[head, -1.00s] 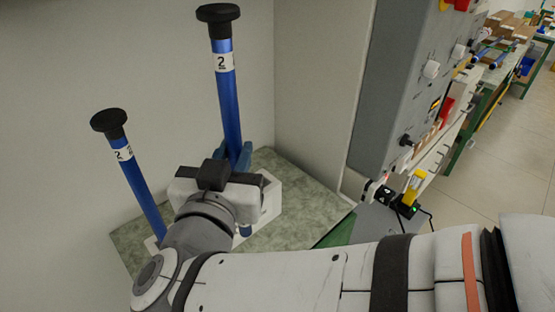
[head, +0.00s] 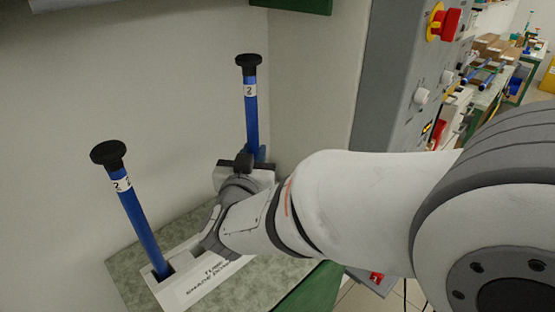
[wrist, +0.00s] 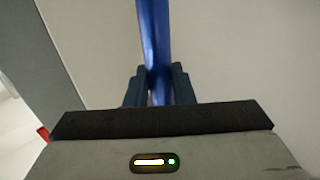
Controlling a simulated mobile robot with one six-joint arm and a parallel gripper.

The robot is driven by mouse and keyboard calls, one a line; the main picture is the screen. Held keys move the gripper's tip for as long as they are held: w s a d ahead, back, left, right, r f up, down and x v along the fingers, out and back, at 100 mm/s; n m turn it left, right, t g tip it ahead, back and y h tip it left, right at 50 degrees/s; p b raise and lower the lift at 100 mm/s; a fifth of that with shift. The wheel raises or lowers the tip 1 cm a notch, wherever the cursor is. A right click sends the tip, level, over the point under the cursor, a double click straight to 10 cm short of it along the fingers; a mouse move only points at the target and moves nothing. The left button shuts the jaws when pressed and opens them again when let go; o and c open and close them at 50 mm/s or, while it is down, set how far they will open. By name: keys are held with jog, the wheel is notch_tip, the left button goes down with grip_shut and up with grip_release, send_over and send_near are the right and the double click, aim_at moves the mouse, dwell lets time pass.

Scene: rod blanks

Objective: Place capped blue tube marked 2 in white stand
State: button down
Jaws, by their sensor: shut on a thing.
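A blue tube (head: 251,118) with a black cap and a white label marked 2 stands nearly upright in my gripper (head: 256,156). The wrist view shows the dark fingers (wrist: 157,88) shut on both sides of this tube (wrist: 154,35). Its lower end is hidden behind my gripper, so I cannot tell whether it touches the stand. The white stand (head: 190,291) with black lettering lies on the bench, partly covered by my arm. A second capped blue tube (head: 142,226), also marked 2, leans slightly in a dark square hole at the stand's left end.
The speckled green bench top (head: 225,297) shows bare around the stand. Pale walls close in at the left and back. A grey control cabinet with a red knob (head: 449,22) stands to the right. Further benches with boxes (head: 497,47) are in the far right background.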

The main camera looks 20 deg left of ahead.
notch_tip(320, 180, down, 6)
jog(key=shift+f, duration=0.15)
dwell(0.4)
jog(key=shift+f+b, duration=0.25)
jog(key=shift+b, duration=0.1)
jog(key=c, duration=1.2)
grip_release()
jog(key=shift+c, duration=0.2)
jog(key=shift+r, duration=0.2)
